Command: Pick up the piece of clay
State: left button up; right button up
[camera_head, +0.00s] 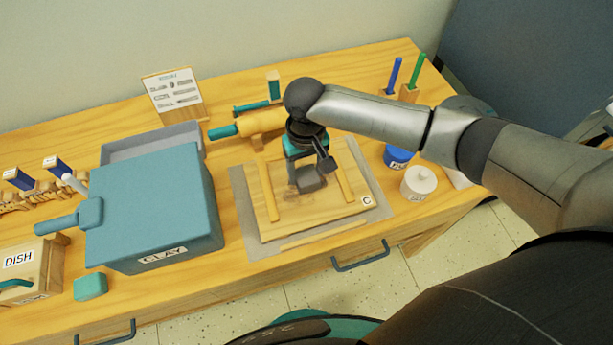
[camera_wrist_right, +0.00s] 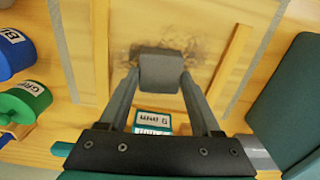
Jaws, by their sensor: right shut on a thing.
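The piece of clay (camera_head: 311,182) is a small grey block over the wooden board marked C (camera_head: 290,222). It also shows in the right wrist view (camera_wrist_right: 161,66), between my two fingers. My right gripper (camera_head: 306,170) points down over the board and is shut on the clay; in the wrist view its fingertips (camera_wrist_right: 160,76) press on the clay's two sides. I cannot tell whether the clay touches the board or hangs just above it. My left gripper is not in view.
Wooden strips (camera_head: 268,192) flank the clay on the board. A blue box labelled CLAY (camera_head: 160,215) stands left, a rolling pin (camera_head: 262,123) behind. A blue jar (camera_head: 398,157) and a white jar (camera_head: 418,184) stand right. A teal block (camera_head: 90,287) lies at the front left.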

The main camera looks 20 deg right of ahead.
aim_at(306, 174)
grip_shut()
jog(key=shift+r, duration=0.15)
notch_tip(306, 174, up, 20)
jog(key=p, duration=0.4)
jog(key=s+d+m+b, duration=0.1)
jog(key=s+d+b, duration=0.3)
jog(key=s+b, duration=0.1)
jog(key=shift+s+f+b, duration=0.3)
jog(key=shift+s+b, duration=0.1)
jog(key=shift+b, duration=0.45)
